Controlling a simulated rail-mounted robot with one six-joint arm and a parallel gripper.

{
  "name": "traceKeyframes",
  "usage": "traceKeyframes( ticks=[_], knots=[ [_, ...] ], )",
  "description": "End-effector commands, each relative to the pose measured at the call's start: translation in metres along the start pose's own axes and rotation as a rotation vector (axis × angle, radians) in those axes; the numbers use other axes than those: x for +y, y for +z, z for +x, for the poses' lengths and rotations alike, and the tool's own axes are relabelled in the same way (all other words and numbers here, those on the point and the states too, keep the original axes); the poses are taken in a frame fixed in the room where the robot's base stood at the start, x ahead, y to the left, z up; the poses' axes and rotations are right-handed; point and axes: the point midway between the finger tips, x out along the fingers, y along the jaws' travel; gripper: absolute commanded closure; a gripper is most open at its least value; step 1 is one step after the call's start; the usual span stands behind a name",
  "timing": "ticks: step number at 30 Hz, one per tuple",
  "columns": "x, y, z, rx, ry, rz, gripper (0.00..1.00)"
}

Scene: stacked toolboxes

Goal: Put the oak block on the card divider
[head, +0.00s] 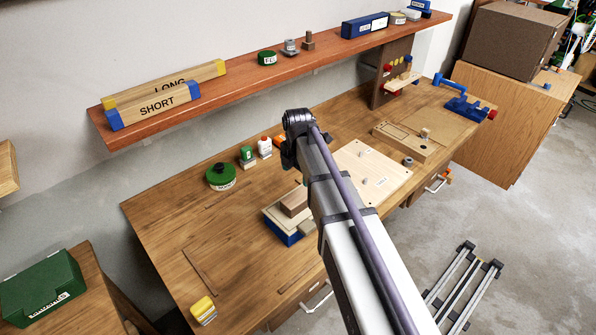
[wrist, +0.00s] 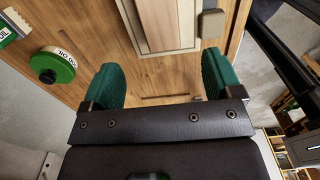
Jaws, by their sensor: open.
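A brown wooden block (head: 294,201), which looks like the oak block, lies on a pale beige panel (head: 274,218) on top of a blue box (head: 283,234). I cannot tell for certain whether this panel is the card divider. In the wrist view the block (wrist: 160,22) shows at the top, cut off by the frame, with the pale panel (wrist: 165,51) around its lower end. My gripper (wrist: 160,78) is open, with its two green fingers apart and nothing between the tips. The block is ahead of the gap between them. My arm hides the gripper in the head view.
A green round tin (head: 220,177), a green bottle (head: 246,156) and a white bottle (head: 264,147) stand behind the block. A pale board (head: 372,172) lies to the right. A yellow item (head: 203,309) is at the front left. The bench's left middle is mostly clear.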

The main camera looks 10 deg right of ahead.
Motion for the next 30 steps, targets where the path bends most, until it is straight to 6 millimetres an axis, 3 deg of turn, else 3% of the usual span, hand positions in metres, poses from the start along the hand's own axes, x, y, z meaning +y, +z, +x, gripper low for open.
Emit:
traceKeyframes(
  ticks=[4,7,11,15,19,23,30],
  knots=[
    [-0.004,-0.002,0.000,0.000,0.000,0.035,0.15],
    [-0.025,-0.013,0.001,0.000,0.000,0.237,0.15],
    [-0.076,-0.040,0.001,0.000,0.000,0.783,0.15],
    [-0.130,-0.069,0.001,-0.001,0.000,1.451,0.15],
    [-0.161,-0.086,0.001,-0.001,0.000,1.886,0.15],
    [-0.170,-0.091,0.001,-0.002,0.000,2.056,0.15],
    [-0.168,-0.090,0.002,-0.002,0.000,2.067,0.15]
  ],
)
